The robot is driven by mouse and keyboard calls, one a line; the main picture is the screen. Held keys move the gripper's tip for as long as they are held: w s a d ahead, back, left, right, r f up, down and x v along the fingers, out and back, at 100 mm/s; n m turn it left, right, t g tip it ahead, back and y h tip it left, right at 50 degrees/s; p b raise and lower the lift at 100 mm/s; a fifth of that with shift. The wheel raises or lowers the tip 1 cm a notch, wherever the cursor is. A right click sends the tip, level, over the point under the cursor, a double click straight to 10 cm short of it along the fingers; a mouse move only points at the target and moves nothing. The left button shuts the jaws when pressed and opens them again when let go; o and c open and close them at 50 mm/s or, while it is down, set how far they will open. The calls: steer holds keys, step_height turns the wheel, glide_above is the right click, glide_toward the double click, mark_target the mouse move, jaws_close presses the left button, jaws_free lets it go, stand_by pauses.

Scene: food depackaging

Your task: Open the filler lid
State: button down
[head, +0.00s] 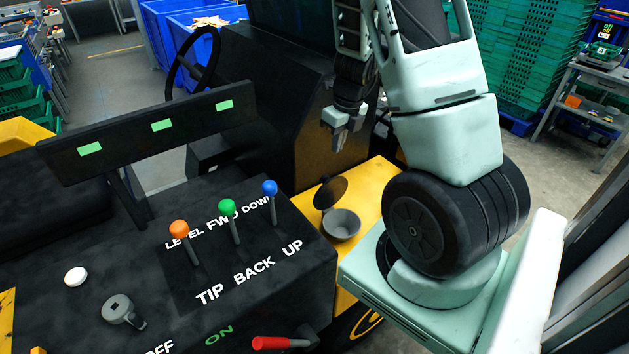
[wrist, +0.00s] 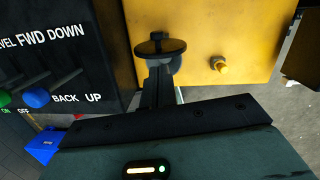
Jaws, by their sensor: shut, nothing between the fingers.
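The filler lid (head: 331,192) is a dark round disc. In the head view it stands tilted up at the back left edge of the grey round filler cup (head: 341,226), whose mouth shows open. In the wrist view the lid (wrist: 148,48) appears as a dark oval just beyond the fingers, with part of the grey cup behind it. My gripper (head: 343,124) is shut and empty. It hangs above the lid, with a clear gap between them in the head view. In the wrist view the gripper (wrist: 159,82) partly hides the cup.
The cup sits on a yellow panel (head: 370,196) beside the black console (head: 240,280). Orange, green and blue knobbed levers (head: 232,217) rise from the console to the left. A steering wheel (head: 190,65) stands behind.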

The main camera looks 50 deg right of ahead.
steer(key=shift+m, duration=0.3)
steer(key=f, duration=0.3)
steer(key=w+f, duration=0.1)
steer(key=f, duration=0.2)
steer(key=f+b, duration=0.1)
steer(key=f, duration=0.3)
steer(key=shift+w+a, duration=0.2)
steer(key=shift+a, duration=0.05)
steer(key=shift+w+r+p, duration=0.15)
steer(key=shift+w+p, duration=0.05)
steer(key=shift+p, duration=0.1)
steer(key=w, duration=0.1)
steer(key=w+d+f+p, duration=0.1)
steer(key=w, duration=0.1)
steer(key=w+p, duration=0.1)
steer(key=w, duration=0.1)
steer(key=shift+w+d+f, duration=0.2)
steer(key=shift+f, duration=0.1)
steer(key=shift+r, duration=0.1)
